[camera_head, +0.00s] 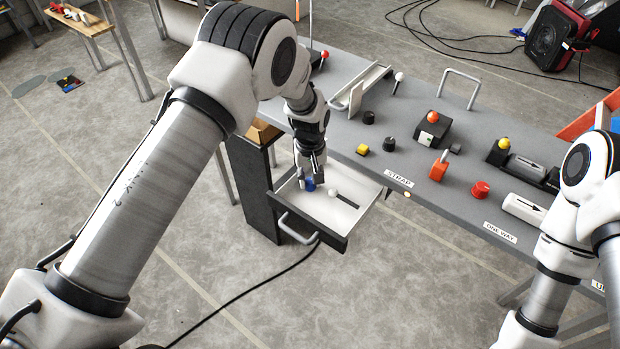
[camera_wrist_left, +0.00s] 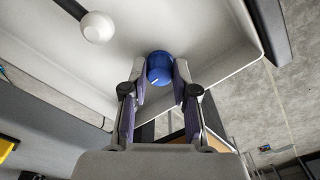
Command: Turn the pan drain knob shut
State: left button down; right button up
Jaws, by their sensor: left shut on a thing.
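The drain knob is a blue round knob with a white mark on its face, in the left wrist view (camera_wrist_left: 160,68). It sits inside the white pan (camera_head: 346,217), and only a bit of its blue shows in the head view (camera_head: 310,185). My left gripper (camera_wrist_left: 160,72) is shut on the knob, with one finger on each side of it. In the head view the left gripper (camera_head: 311,181) reaches down into the pan from above. My right arm stands at the right edge, and its gripper is out of view.
A white ball-tipped lever (camera_head: 333,193) lies in the pan close to my left gripper and also shows in the left wrist view (camera_wrist_left: 97,27). The pan has a front handle (camera_head: 296,232). The grey bench (camera_head: 400,160) behind holds several knobs and switches.

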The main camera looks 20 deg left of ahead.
aim_at(311, 181)
pick_arm(q)
jog(key=shift+s+f, duration=0.15)
jog(key=shift+f, duration=0.05)
jog(key=c, duration=0.9)
grip_release()
jog(key=shift+w, duration=0.2)
notch_tip(311, 181, up, 12)
jog(key=shift+d, duration=0.1)
